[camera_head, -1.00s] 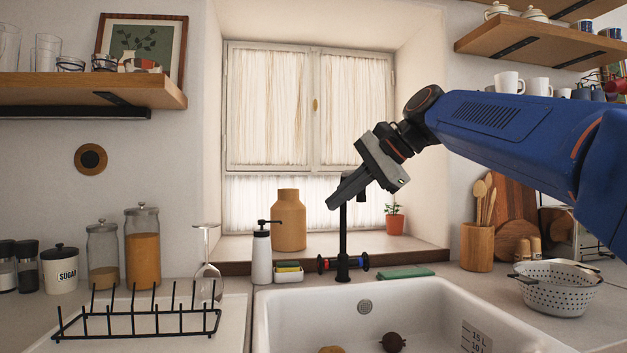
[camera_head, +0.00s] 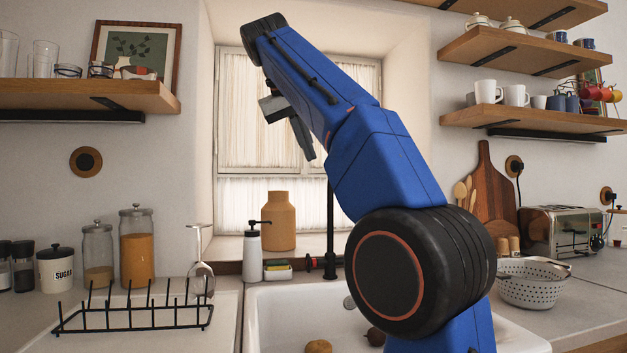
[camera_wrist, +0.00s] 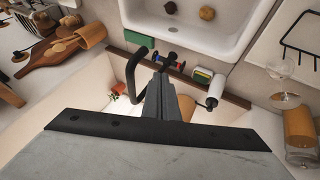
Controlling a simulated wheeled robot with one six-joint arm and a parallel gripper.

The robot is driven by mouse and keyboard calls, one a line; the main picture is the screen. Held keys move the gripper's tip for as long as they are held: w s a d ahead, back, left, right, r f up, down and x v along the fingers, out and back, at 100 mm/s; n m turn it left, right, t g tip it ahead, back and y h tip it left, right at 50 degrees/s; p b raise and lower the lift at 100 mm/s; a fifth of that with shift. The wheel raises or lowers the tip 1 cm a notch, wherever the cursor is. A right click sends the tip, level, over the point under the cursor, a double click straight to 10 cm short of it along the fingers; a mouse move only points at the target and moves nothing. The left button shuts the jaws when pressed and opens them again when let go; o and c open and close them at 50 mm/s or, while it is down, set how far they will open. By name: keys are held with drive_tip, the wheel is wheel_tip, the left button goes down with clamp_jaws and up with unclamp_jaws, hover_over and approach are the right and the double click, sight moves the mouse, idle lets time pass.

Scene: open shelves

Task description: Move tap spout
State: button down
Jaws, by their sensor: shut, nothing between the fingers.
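The black tap (camera_head: 331,230) stands at the back of the white sink; in the head view my arm hides part of it. In the wrist view its curved spout (camera_wrist: 133,75) shows as a black loop just left of my gripper (camera_wrist: 159,82). My gripper's fingers are shut and empty, and a small gap seems to part them from the spout. In the head view my gripper (camera_head: 308,153) hangs in front of the window, up and left of the tap post. The tap's red and blue handles (camera_wrist: 168,61) show in the wrist view.
A white soap bottle (camera_head: 252,252) and a sponge holder (camera_head: 277,270) stand left of the tap. A tan vase (camera_head: 279,222) is on the sill behind. A black rack (camera_head: 135,320) and an upturned glass (camera_head: 202,270) are left of the sink (camera_head: 290,297).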

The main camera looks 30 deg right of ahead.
drive_tip(key=w+d+f, duration=0.2)
drive_tip(key=d+f, duration=0.6)
drive_tip(key=d, duration=0.1)
drive_tip(key=shift+w, duration=0.2)
drive_tip(key=shift+d, duration=0.1)
idle(0.5)
drive_tip(key=shift+s+d+n, duration=0.35)
drive_tip(key=shift+d+n, duration=0.05)
drive_tip(key=shift+d, duration=0.2)
